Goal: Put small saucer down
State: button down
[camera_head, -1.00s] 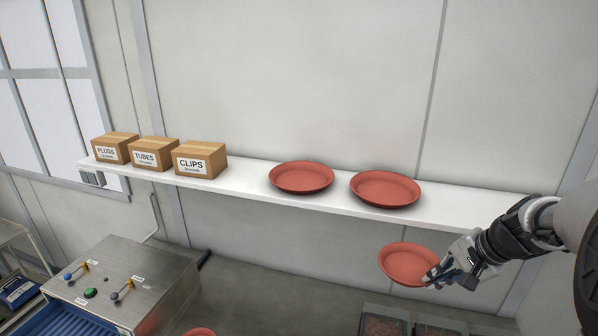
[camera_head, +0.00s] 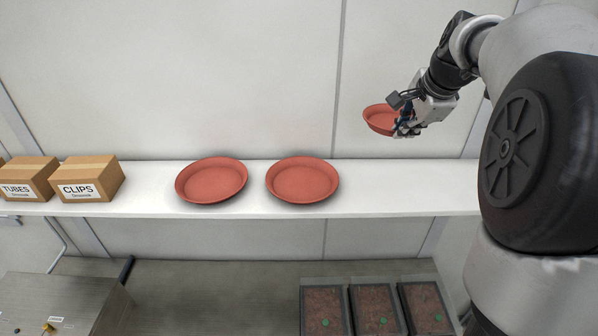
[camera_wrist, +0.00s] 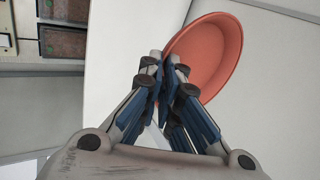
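The small terracotta saucer (camera_head: 380,119) is held in the air above the right part of the white shelf (camera_head: 400,190). My gripper (camera_head: 403,125) is shut on the saucer's rim at its right side. In the wrist view the saucer (camera_wrist: 212,58) extends up and right beyond my gripper (camera_wrist: 163,72), with its inner face visible and its near rim between the fingertips. The saucer is clear of the shelf. Part of its right edge is hidden by the fingers.
Two larger terracotta saucers, one at left (camera_head: 211,181) and one at right (camera_head: 303,180), rest on the shelf. The CLIPS box (camera_head: 90,180) and TUBES box (camera_head: 27,179) stand farther left. Soil-filled trays (camera_head: 378,310) lie below. The shelf right of the saucers is bare.

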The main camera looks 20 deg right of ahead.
notch_tip(320, 180, down, 16)
jog(key=shift+r+b, duration=0.15)
jog(key=shift+b, duration=0.15)
notch_tip(320, 180, down, 4)
jog(key=shift+s+b, duration=0.1)
jog(key=shift+b, duration=0.2)
jog(key=shift+f, duration=0.3)
jog(key=c, duration=2.1)
grip_release()
